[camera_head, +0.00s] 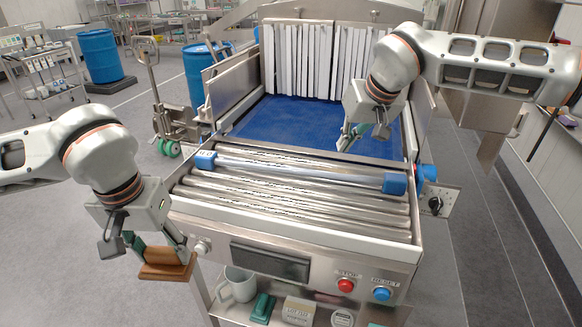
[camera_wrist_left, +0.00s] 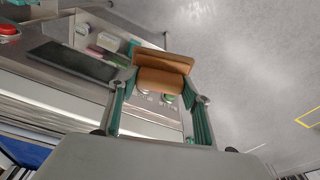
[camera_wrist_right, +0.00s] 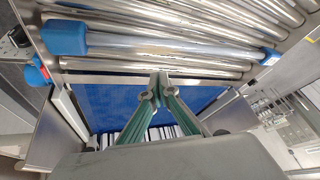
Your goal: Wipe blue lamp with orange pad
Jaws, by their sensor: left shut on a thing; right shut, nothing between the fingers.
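The blue lamp (camera_head: 290,173), a long clear tube with blue end caps, lies across the rollers in the head view. It also shows in the right wrist view (camera_wrist_right: 165,45). My left gripper (camera_head: 158,247) is shut on the orange pad (camera_head: 166,266), an orange-brown block, off the machine's front left corner. The pad also shows between the fingers in the left wrist view (camera_wrist_left: 162,80). It is apart from the lamp. My right gripper (camera_head: 348,138) is shut and empty, above the blue belt just behind the lamp, right of its middle.
Steel rollers (camera_head: 300,213) lie in front of the blue belt (camera_head: 280,118), with a strip curtain (camera_head: 315,60) behind. The front panel has a red button (camera_head: 346,285) and a blue button (camera_head: 382,294). A lower shelf holds a mug (camera_head: 238,285) and small items.

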